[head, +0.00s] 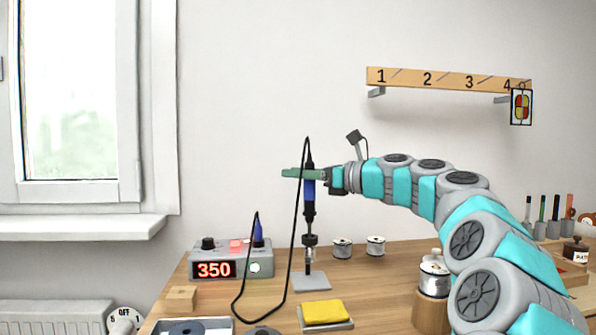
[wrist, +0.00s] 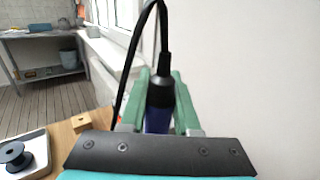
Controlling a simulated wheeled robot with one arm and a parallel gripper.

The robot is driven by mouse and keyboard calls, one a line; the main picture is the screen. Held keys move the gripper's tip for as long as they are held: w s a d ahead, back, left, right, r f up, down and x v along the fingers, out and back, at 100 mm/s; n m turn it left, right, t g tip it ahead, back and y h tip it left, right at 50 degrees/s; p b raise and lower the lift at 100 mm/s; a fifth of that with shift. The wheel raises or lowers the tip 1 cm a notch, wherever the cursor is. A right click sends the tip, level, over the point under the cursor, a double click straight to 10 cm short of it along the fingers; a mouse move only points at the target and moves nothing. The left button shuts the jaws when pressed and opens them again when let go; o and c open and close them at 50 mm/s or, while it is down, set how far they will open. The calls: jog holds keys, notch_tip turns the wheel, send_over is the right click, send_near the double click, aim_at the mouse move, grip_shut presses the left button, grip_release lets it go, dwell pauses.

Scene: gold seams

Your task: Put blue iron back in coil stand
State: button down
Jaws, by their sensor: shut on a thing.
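The blue iron (head: 309,192) is upright with its tip down, its cord looping from the top. My gripper (head: 299,173) is shut on its upper handle, with green fingers on either side. In the wrist view, the iron (wrist: 159,108) sits between the two fingers of my gripper (wrist: 160,88). The coil stand (head: 311,281) has a flat grey base on the table, directly below the iron. The iron's dark lower end lines up with the stand's upper part. I cannot tell how far the tip is inside the coil.
A station reading 350 (head: 230,262) stands left of the stand on the wooden table (head: 383,285). A yellow sponge (head: 324,312) lies in front, and two solder spools (head: 342,248) stand behind right. The black cord (head: 291,275) hangs beside the stand. A numbered rack (head: 448,81) is on the wall.

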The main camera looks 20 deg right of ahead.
jog(key=shift+f+b, duration=0.4)
jog(key=shift+f, duration=2.1)
dwell(0.8)
jog(key=shift+c, duration=0.4)
grip_release()
notch_tip(320, 180, up, 7)
jog(key=shift+p, duration=0.4)
dwell(0.8)
dwell(0.7)
